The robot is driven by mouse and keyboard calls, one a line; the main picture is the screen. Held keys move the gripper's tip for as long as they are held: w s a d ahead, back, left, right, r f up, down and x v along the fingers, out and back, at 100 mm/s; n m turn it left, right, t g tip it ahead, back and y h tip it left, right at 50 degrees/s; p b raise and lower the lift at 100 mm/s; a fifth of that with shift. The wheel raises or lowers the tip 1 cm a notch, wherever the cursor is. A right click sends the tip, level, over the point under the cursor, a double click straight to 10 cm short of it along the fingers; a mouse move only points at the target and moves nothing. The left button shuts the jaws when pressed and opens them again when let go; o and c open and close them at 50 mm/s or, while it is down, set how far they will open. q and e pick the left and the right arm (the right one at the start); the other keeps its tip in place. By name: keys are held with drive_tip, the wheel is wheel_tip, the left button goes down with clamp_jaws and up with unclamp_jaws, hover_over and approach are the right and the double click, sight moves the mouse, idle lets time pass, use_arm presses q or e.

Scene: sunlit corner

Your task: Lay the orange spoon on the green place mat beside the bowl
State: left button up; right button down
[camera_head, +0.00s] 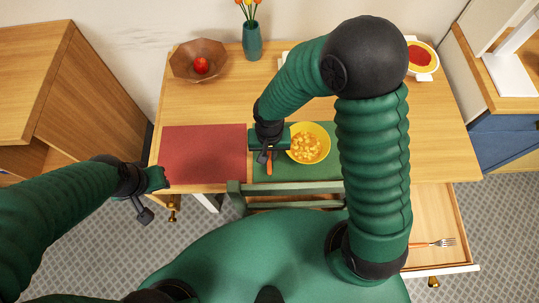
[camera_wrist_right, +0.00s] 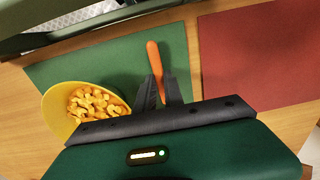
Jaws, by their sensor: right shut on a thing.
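The orange spoon (camera_head: 269,168) is held in my right gripper (camera_head: 264,156) over the green place mat (camera_head: 305,173), left of the yellow bowl (camera_head: 324,137) in the head view. In the wrist view, the fingers (camera_wrist_right: 160,90) close on the spoon, with its orange handle (camera_wrist_right: 154,58) showing beyond them over the green mat (camera_wrist_right: 105,62). The bowl (camera_wrist_right: 58,98) holds yellow-orange food. The spoon's other end is hidden, and I cannot tell whether it touches the mat. My left gripper (camera_head: 151,198) hangs by the desk's front left corner; its opening is unclear.
A red mat (camera_head: 205,154) lies left of the green one. A chair (camera_head: 285,188) stands at the desk front. An open drawer (camera_head: 435,215) at right holds a fork (camera_head: 438,243). A wooden bowl (camera_head: 183,66), a vase (camera_head: 252,42) and a red-filled dish (camera_head: 424,58) stand behind.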

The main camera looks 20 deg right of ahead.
drive_tip(key=shift+f, duration=0.9)
drive_tip(key=shift+w, duration=0.1)
drive_tip(key=shift+a, duration=0.65)
drive_tip(key=shift+a+f, duration=0.1)
drive_tip(key=shift+a, duration=0.1)
drive_tip(key=c, duration=1.7)
unclamp_jaws()
drive_tip(key=shift+o, duration=1.2)
drive_tip(key=shift+d, duration=0.6)
use_arm(q)
drive_tip(key=shift+w+a+f, duration=0.1)
drive_tip(key=shift+a+f, duration=0.35)
use_arm(e)
drive_tip(key=shift+a, duration=0.35)
use_arm(q)
drive_tip(key=shift+d, duration=0.15)
use_arm(e)
drive_tip(key=shift+d, duration=0.15)
